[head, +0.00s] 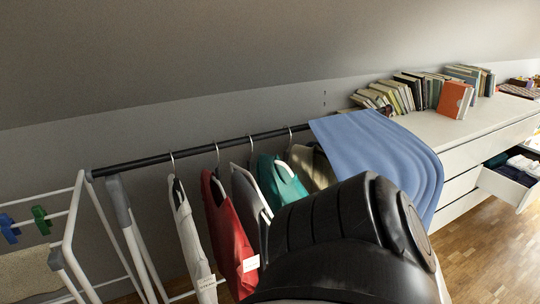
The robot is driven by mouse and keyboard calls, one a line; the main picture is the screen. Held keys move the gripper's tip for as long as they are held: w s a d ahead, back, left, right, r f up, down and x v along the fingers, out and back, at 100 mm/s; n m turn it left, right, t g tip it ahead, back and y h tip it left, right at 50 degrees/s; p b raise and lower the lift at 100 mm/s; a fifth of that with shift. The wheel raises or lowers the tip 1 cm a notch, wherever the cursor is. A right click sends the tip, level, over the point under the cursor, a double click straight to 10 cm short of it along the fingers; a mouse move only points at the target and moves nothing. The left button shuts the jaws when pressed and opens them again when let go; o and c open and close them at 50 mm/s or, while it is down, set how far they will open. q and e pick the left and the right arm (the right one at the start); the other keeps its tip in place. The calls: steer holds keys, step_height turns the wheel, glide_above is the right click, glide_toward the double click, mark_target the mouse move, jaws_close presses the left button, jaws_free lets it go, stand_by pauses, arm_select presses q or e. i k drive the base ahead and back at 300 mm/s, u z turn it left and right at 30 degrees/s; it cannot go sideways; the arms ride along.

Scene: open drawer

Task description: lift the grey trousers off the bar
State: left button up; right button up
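A dark bar (200,150) runs along the wall with several garments on hangers. A grey garment (246,205) hangs between a red garment (226,225) and a teal one (280,185). A grey-brown garment (312,168) hangs farther right, partly behind a blue cloth (375,150). I cannot tell for certain which of the two is the grey trousers. My own large black arm part hides the lower middle of the view, including the lower ends of the garments there. Neither gripper shows.
A cream garment (188,240) hangs at the left of the bar. A white drying rack (70,225) with pegs stands at far left. The blue cloth drapes over the white dresser's (455,130) near end. Books (425,90) line its top; a drawer (510,185) stands open at right.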

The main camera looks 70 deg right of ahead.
mark_target(253, 212)
steer(key=u, duration=0.05)
steer(key=k, duration=0.3)
steer(key=z, duration=1.4)
